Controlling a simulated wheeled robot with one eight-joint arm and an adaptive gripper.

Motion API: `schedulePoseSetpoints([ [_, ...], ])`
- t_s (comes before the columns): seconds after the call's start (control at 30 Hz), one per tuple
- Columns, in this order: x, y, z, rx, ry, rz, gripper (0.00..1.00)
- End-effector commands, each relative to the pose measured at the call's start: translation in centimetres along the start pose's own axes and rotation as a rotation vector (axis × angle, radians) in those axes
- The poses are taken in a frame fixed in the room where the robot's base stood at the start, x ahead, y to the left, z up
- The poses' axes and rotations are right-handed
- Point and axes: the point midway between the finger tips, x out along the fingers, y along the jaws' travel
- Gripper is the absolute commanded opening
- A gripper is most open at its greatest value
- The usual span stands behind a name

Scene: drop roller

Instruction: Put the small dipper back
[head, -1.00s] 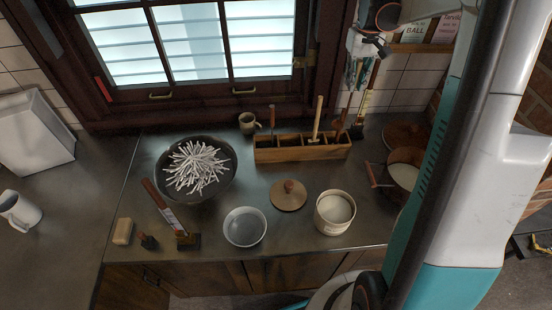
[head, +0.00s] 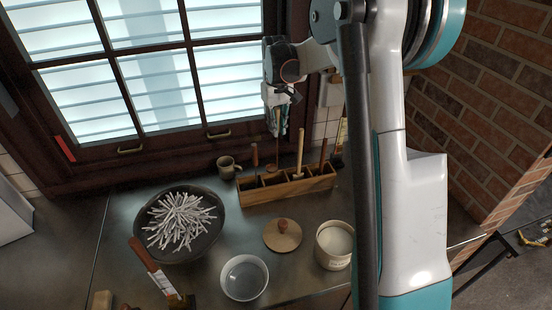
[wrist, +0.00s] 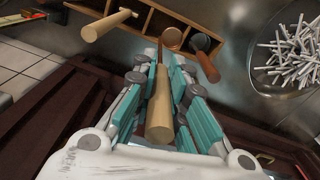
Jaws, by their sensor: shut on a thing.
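My gripper (head: 279,112) is shut on the light wooden handle of the small dipper (wrist: 159,108), which hangs below the fingers in the head view (head: 276,128). In the wrist view the dipper's cup (wrist: 172,38) points away from me, over or at the wooden rack (wrist: 157,22). I cannot tell whether the cup is inside a compartment. The rack stands on the counter below my gripper in the head view (head: 305,186). A dark-handled tool (wrist: 206,66) stands close beside the dipper, and a light-handled tool (wrist: 103,26) stands in the rack on the other side.
A mug (head: 227,167) stands left of the rack. A dark bowl of white sticks (head: 158,247), a white bowl (head: 244,279), a wooden lid (head: 282,236) and a round container (head: 333,243) stand in front. The window (head: 165,75) is behind.

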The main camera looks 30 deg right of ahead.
Motion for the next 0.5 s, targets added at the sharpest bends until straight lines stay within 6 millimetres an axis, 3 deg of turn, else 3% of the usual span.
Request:
schedulePoseSetpoints([
  [0.03, 1.5, 0.0, 0.0, 0.000, 0.000, 0.000, 0.00],
  [0.2, 5.2, 0.0, 0.0, 0.000, 0.000, 0.000, 0.00],
  [0.5, 7.7, 0.0, 0.0, 0.000, 0.000, 0.000, 0.00],
])
